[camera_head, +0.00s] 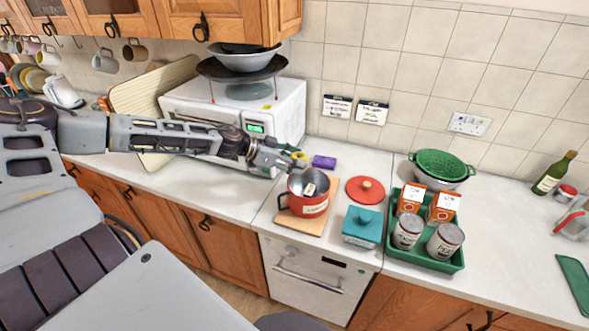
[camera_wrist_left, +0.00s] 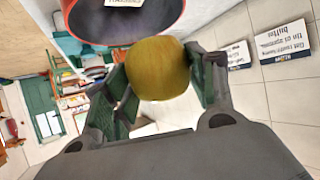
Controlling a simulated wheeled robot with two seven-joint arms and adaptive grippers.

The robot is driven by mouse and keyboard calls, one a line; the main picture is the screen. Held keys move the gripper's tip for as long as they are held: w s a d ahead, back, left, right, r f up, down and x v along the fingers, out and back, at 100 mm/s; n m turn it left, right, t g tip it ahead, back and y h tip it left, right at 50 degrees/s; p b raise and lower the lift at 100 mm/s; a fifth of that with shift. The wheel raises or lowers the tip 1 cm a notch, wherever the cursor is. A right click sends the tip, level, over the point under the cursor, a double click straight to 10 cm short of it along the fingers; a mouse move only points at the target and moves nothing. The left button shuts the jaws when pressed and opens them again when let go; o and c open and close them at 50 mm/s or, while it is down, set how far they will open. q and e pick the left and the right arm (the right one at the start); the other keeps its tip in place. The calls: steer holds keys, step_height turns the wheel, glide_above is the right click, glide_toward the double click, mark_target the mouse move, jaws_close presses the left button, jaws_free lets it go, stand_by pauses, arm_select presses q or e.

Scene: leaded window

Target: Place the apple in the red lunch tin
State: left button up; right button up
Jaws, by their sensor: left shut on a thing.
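The red lunch tin (camera_head: 308,208) stands open on a wooden board on the counter, with a pale label on its front. Its dark inside (camera_wrist_left: 150,22) and red rim show at the top of the left wrist view. My left gripper (camera_head: 290,162) is shut on the yellowish apple (camera_wrist_left: 158,68), one finger on each side. In the head view the apple (camera_head: 299,156) is small and partly hidden by the fingers. It is held at the back of the tin's rim, apart from the counter. I cannot tell whether it touches the rim. My right gripper is not in view.
A red lid (camera_head: 365,189), a teal tin (camera_head: 362,227) and a purple block (camera_head: 323,162) are close to the tin. A green tray (camera_head: 440,264) with cartons and cans stands at the right. A white microwave (camera_head: 285,112) is behind my left arm. The counter left of the board is clear.

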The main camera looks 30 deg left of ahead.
arm_select(q)
steer(key=shift+f+b, duration=0.8)
steer(key=shift+f, duration=0.95)
steer(key=shift+f+b, duration=0.65)
steer(key=o, duration=1.1)
steer(key=shift+c, duration=0.2)
steer(key=shift+r, duration=0.2)
